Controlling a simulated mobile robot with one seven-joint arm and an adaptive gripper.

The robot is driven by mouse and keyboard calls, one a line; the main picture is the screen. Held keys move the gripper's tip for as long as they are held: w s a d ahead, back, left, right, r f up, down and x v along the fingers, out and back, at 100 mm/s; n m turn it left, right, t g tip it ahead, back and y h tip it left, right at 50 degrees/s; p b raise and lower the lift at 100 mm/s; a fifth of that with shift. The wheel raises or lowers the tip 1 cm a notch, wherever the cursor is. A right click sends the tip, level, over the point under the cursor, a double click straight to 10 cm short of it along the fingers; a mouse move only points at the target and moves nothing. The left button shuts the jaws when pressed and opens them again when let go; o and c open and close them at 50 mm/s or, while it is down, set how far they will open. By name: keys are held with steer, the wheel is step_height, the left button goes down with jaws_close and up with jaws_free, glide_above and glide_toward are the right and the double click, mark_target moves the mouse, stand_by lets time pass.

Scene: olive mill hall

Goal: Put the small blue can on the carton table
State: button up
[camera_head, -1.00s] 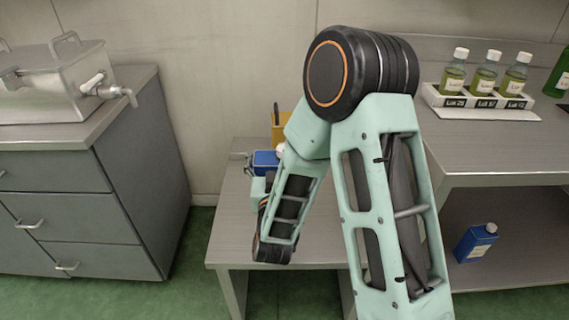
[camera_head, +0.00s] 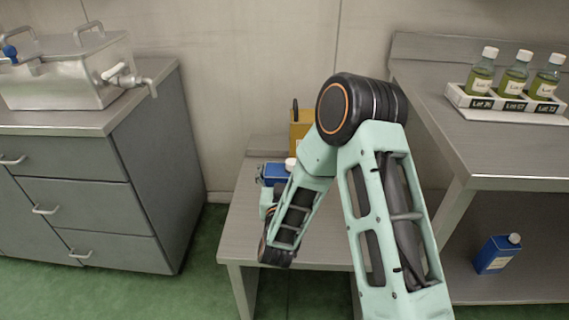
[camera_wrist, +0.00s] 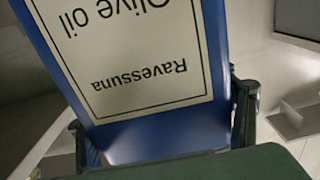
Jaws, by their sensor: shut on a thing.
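A blue can (camera_head: 274,174) with a pale label and a white cap is at my gripper (camera_head: 262,176), over the low grey table in the head view. My arm hides part of it. In the wrist view, my gripper (camera_wrist: 165,130) is shut on this blue can (camera_wrist: 215,60), whose label reads "Ravessuna Olive oil" upside down. The low table (camera_head: 240,225) bears a yellow-orange upright thing (camera_head: 300,130) at its back, partly behind my arm. I cannot tell whether the can touches the tabletop.
Another blue container (camera_head: 497,254) stands on the lower shelf of the right bench (camera_head: 480,160). A rack (camera_head: 500,103) of green bottles stands on that bench. A grey drawer cabinet (camera_head: 70,190) with a steel tank (camera_head: 65,75) is at left. Green floor lies between cabinet and table.

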steer(key=o, duration=2.3)
steer(key=shift+f, duration=0.1)
steer(key=shift+s+r, duration=0.1)
steer(key=shift+r, duration=0.15)
steer(key=s, duration=0.6)
steer(key=s+p, duration=0.1)
steer(key=s, duration=0.5)
steer(key=shift+a+f, duration=0.2)
steer(key=shift+w+r, duration=0.1)
